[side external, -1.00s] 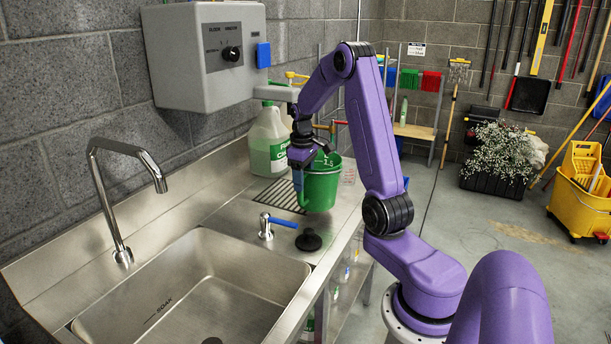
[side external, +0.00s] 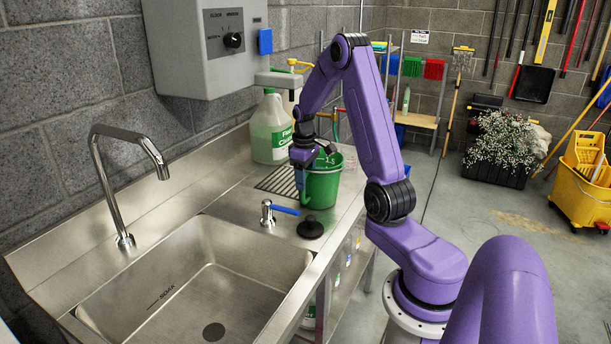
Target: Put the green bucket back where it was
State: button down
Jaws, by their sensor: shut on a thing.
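The green bucket (side external: 324,184) is upright at the counter's right part, beyond the sink and near the counter's front edge. My gripper (side external: 304,176) is at the bucket's left side and is shut on it, at the rim or handle; the exact hold is hard to see. The bucket's base looks at or just above the steel counter (side external: 235,205); I cannot tell whether it touches. A dark slatted drain grate (side external: 276,181) lies left of the bucket, partly hidden behind it.
The sink (side external: 200,275) is at the near left, with a tall faucet (side external: 107,180).

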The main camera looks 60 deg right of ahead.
jog(key=shift+c, duration=1.8)
grip_release()
jog(key=shift+r, duration=0.1)
notch_tip(320, 180, up, 12)
jog(key=s+a+n, duration=0.3)
jog(key=a+n, duration=0.3)
jog(key=a, duration=1.9)
jog(key=s+a+f+n, duration=0.2)
jog(key=s+a+n, duration=0.1)
jog(key=s, duration=0.7)
jog(key=s+a+f+n, duration=0.1)
jog(key=s+a+n, duration=0.2)
jog(key=s+a, duration=0.3)
jog(key=s, duration=0.4)
jog(key=shift+s+a+f+n+y, duration=0.2)
jog(key=shift+s+f+n+y, duration=0.1)
jog(key=shift+s+f+y, duration=0.1)
jog(key=shift+w, duration=0.1)
